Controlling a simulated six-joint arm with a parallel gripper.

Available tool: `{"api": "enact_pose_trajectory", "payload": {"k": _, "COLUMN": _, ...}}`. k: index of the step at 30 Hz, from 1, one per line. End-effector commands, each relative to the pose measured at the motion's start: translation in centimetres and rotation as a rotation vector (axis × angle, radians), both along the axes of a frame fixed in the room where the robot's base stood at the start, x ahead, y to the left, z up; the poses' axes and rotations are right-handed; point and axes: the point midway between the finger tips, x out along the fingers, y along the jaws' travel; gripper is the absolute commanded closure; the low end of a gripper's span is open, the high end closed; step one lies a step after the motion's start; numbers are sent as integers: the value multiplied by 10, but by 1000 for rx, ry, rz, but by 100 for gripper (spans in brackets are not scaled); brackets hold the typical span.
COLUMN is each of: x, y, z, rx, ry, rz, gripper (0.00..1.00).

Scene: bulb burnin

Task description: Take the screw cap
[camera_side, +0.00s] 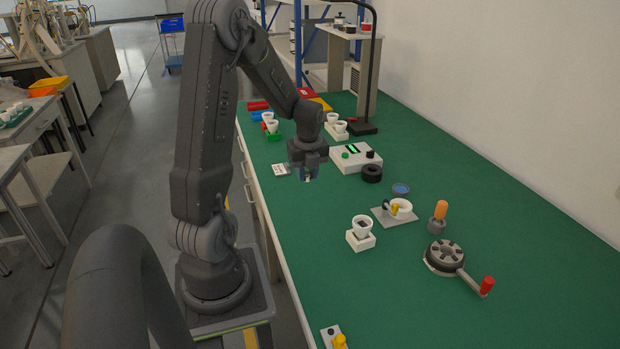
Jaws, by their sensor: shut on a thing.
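My gripper (307,175) points down over the green bench, near its left edge. It is shut on a small pale thing, mostly hidden between the fingers. I take this to be the screw cap, but it is too small here to be sure. The gripper is left of the white box with a green display (355,158) and just right of a small white printed card (280,170). I cannot tell how high it is above the bench. I make out no other screw cap.
A black stand (363,128) rises behind. The bench's right side is clear.

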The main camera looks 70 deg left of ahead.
Motion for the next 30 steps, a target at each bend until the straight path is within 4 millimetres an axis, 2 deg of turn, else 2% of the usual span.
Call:
{"api": "enact_pose_trajectory", "payload": {"k": 13, "x": 0, "y": 0, "z": 25, "rx": 1, "ry": -1, "rz": -1, "gripper": 96}}
{"api": "enact_pose_trajectory", "payload": {"k": 30, "x": 0, "y": 0, "z": 26, "rx": 0, "ry": 0, "rz": 0, "gripper": 96}}
